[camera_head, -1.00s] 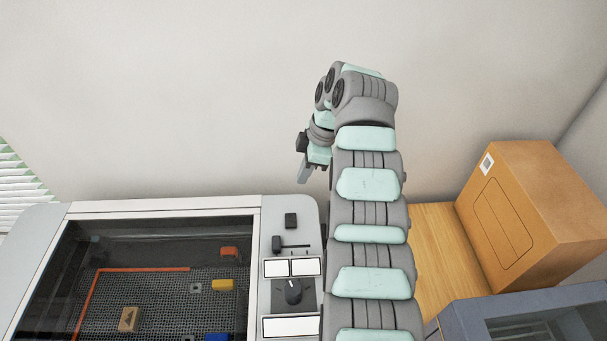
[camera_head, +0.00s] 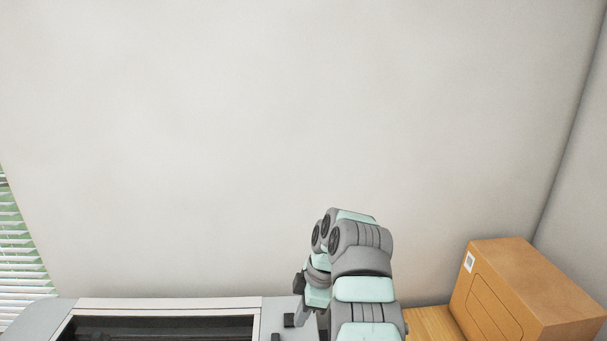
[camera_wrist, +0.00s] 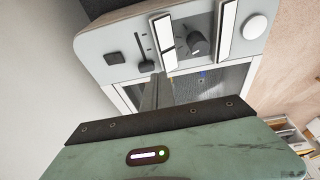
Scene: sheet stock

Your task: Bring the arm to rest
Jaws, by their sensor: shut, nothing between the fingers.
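My arm rises at the right of centre in the head view, and my gripper (camera_head: 301,322) hangs from its bent wrist, pointing down beside the machine's right panel. In the wrist view my gripper's dark fingers (camera_wrist: 157,93) are together with nothing between them.
The machine (camera_head: 170,304) with a dark window stands at the lower left. Its panel carries a knob (camera_wrist: 197,46) and a slider (camera_wrist: 146,66). A cardboard box (camera_head: 525,290) sits on a wooden surface (camera_head: 430,322) at the right. The wall behind is bare.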

